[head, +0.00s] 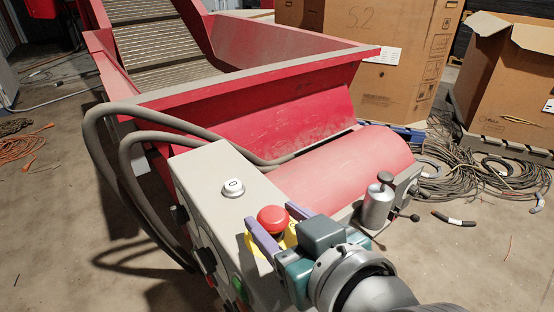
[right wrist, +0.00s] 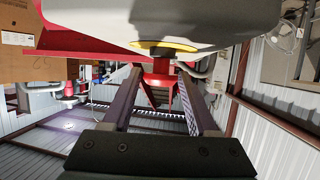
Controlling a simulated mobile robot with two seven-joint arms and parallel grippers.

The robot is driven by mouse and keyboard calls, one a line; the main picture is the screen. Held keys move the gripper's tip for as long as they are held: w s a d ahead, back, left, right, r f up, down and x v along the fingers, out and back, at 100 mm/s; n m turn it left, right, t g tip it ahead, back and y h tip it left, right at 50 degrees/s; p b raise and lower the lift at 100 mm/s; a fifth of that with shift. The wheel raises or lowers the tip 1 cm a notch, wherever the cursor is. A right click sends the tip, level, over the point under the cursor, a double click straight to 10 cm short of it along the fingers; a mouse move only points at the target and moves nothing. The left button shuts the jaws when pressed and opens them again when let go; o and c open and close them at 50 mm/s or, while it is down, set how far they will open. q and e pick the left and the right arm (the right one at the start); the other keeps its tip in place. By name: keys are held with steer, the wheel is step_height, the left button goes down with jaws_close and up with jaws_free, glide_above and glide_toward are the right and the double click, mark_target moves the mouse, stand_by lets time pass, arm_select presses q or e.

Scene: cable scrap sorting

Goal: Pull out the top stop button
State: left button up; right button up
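The red stop button (head: 272,218) sits on a yellow base (head: 289,238) on top of the grey control box (head: 213,170). My right gripper (head: 270,213) is open, with its purple fingers reaching to either side of the button. In the right wrist view the red button (right wrist: 161,74) hangs below its yellow ring (right wrist: 165,47), between the open fingertips (right wrist: 158,72). I cannot tell whether either finger touches it. The near side of the base is partly hidden by the gripper. My left gripper is not in view.
A white round button (head: 233,187) is on the box top, left of the red one. A grey cylinder with a knob (head: 378,205) stands to the right. Thick grey hoses (head: 117,160) loop at the left. A red hopper (head: 270,107) stands behind.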

steer(key=o, duration=0.3)
steer(key=shift+s+f, duration=0.1)
steer(key=shift+f, duration=0.05)
steer(key=p+v, duration=0.3)
steer(key=v, duration=0.7)
steer(key=shift+r+p, duration=0.2)
steer(key=shift+p, duration=0.1)
